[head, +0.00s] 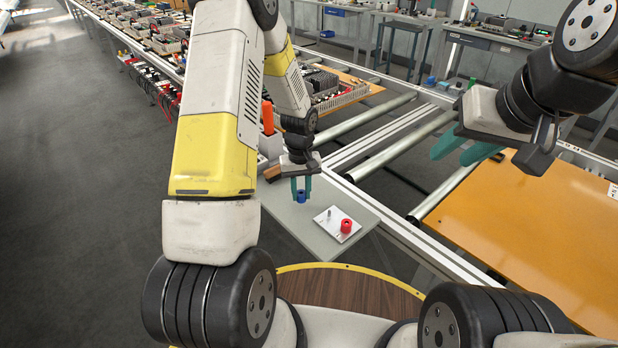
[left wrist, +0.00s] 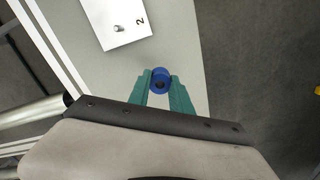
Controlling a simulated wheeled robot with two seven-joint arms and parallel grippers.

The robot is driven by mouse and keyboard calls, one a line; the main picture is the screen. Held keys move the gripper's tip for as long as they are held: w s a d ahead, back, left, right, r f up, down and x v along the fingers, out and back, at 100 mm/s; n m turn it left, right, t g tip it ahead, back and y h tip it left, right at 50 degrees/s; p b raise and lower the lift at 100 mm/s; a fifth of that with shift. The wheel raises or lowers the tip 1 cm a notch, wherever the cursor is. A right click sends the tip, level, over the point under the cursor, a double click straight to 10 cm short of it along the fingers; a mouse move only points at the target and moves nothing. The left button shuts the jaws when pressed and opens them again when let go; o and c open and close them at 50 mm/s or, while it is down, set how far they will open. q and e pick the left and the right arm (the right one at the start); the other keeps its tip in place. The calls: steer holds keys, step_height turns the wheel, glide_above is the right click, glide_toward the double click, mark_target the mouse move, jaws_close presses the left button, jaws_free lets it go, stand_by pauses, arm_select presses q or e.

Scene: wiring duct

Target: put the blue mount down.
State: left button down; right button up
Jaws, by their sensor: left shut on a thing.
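The blue mount (head: 301,197) is a small blue ring-shaped piece. My left gripper (head: 301,190) points down over the grey table and is shut on it, with the teal fingers on either side. In the left wrist view the blue mount (left wrist: 160,74) sits between the fingertips (left wrist: 160,83), apart from the white plate (left wrist: 130,30). Whether the mount touches the table is hard to tell. My right gripper (head: 464,150) is open and empty at the right, above the rails and orange board.
The grey table (head: 272,199) has free room around the mount. The white plate in the head view (head: 334,216) carries a metal pin (head: 330,213) and a red mount (head: 346,226). A rail frame with rollers (head: 393,168) and an orange board (head: 530,215) lie right.

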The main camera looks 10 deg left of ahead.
mark_target(300, 196)
arm_select(q)
steer(key=shift+w+a+f, duration=0.1)
steer(key=shift+w+a, duration=0.25)
steer(key=shift+w, duration=0.45)
steer(key=shift+f, duration=1.75)
steer(key=shift+f, duration=0.1)
steer(key=c, duration=1.2)
jaws_free()
steer(key=shift+o, duration=0.2)
